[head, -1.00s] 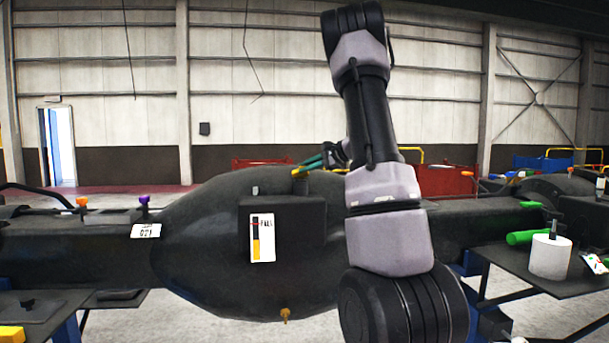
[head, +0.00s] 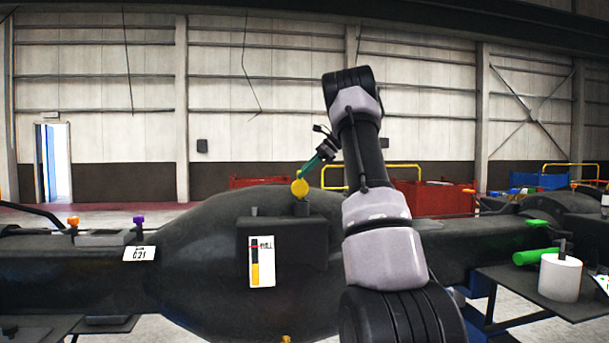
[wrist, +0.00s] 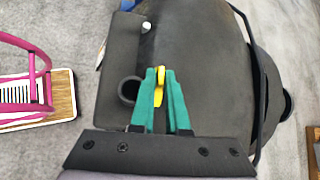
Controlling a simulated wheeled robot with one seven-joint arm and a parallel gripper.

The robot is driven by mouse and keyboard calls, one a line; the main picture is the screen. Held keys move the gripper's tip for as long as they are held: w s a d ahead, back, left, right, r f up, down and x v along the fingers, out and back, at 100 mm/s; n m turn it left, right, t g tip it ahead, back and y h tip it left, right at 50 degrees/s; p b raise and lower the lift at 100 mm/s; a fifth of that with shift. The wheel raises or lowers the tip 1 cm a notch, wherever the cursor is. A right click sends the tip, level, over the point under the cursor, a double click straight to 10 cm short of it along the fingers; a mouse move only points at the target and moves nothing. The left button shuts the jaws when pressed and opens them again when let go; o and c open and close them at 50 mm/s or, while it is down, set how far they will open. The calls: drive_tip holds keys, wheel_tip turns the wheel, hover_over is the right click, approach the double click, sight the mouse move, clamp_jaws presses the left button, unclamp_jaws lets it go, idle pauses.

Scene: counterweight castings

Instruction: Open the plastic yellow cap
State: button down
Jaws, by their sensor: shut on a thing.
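The yellow cap (head: 299,188) is a round disc, held up on edge above the dark box on top of the big black casting (head: 215,240). In the wrist view the yellow cap (wrist: 160,85) shows edge-on between the two green fingers. My gripper (head: 307,172) is shut on it; the fingers also show in the wrist view (wrist: 160,75). A short open dark neck (head: 301,208) stands just below the cap, apart from it. In the wrist view the round opening of this neck (wrist: 129,91) lies left of the fingers.
A white level label (head: 261,262) is on the box's front. Orange (head: 73,221) and purple (head: 139,220) knobs stand at left. A white cylinder (head: 560,277) and a green handle (head: 535,256) are at right. Red bins (head: 435,198) stand behind.

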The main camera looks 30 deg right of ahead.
drive_tip(key=shift+w+d+r, duration=0.1)
drive_tip(key=shift+w+d, duration=0.15)
drive_tip(key=shift+w, duration=0.6)
drive_tip(key=c, duration=0.9)
unclamp_jaws()
drive_tip(key=shift+w, duration=0.1)
drive_tip(key=shift+c, duration=0.2)
drive_tip(key=v, duration=1)
drive_tip(key=shift+d+r, duration=0.2)
drive_tip(key=shift+d, duration=0.05)
